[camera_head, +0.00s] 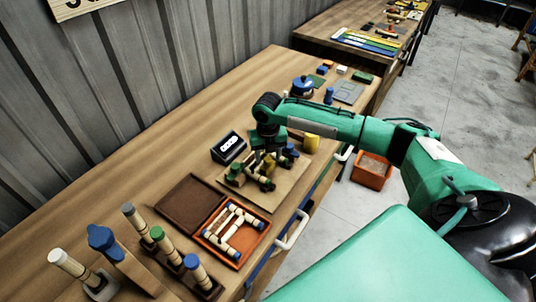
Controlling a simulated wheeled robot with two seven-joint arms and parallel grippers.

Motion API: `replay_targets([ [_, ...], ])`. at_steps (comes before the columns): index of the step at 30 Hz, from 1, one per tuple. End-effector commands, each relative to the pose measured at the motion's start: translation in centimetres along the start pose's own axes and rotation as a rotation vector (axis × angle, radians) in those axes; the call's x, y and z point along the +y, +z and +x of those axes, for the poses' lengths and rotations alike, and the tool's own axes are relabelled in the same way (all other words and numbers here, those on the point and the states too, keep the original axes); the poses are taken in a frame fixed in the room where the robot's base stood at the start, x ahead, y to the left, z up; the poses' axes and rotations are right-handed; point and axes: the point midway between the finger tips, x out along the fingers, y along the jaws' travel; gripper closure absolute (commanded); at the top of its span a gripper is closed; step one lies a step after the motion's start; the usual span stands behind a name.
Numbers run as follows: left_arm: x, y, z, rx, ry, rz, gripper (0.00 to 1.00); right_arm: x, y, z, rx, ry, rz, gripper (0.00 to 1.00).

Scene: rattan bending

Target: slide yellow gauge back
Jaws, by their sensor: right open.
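A small yellow piece (268,165), which may be the yellow gauge, stands among green and dark blue parts on a light wooden board (268,202). My right gripper (266,154) points down over the board, close to the yellow piece. It is open, but its fingertips are small and mixed with the parts, so I cannot tell whether they touch anything. My left gripper is out of view.
A dark display box (228,148) stands left of the board. An orange tray (254,243) with pale rods and a brown lid (190,206) lie nearer. Upright capped rods (136,222) fill the near end. A blue pot (303,86) stands farther back.

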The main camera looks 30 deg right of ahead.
Motion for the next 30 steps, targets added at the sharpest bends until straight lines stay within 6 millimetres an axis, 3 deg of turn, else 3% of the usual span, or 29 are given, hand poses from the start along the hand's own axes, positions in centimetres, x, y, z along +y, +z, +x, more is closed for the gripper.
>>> replay_targets([
  [11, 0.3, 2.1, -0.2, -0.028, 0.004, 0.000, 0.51, 0.0, 0.0, 0.6, 0.000, 0.000, 0.000, 0.53],
  [18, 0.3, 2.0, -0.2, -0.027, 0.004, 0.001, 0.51, 0.0, 0.0, 0.5, 0.000, 0.000, 0.000, 1.00],
  [25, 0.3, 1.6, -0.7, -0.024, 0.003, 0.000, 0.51, -0.6, -0.5, 0.4, 0.001, -0.002, 0.000, 1.00],
  [30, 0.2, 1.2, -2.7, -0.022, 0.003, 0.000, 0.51, -2.9, -2.7, 0.1, 0.004, -0.005, 0.001, 1.00],
])
